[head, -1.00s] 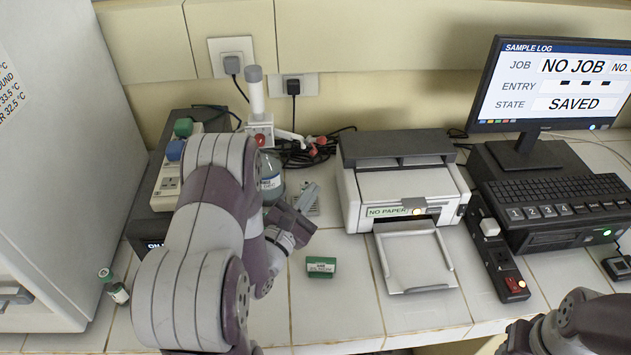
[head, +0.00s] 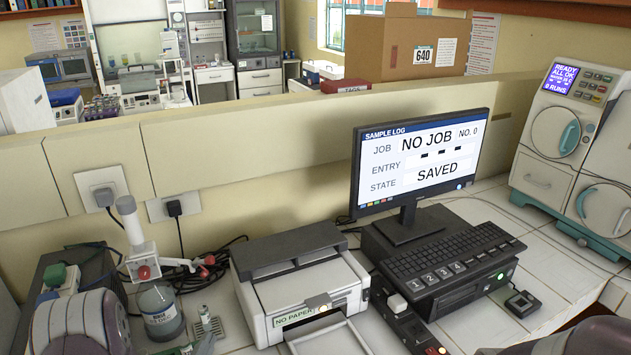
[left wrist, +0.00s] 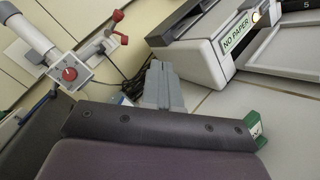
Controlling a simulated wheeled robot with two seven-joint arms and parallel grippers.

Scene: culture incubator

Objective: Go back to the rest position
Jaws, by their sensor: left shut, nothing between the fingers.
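My left arm shows at the lower left of the head view, and only the grey tip of my left gripper (head: 190,346) shows at the bottom edge, in front of the bottle. In the left wrist view the left gripper (left wrist: 163,88) has its grey fingers together, with nothing between them, above the tiled bench. A dark part of my right arm shows at the bottom right corner of the head view; its gripper is out of the picture.
A glass bottle (head: 160,312) and a printer (head: 300,285) stand near the left gripper. The monitor (head: 415,160) and keyboard (head: 455,250) stand to the right. A low wall (head: 270,130) runs behind.

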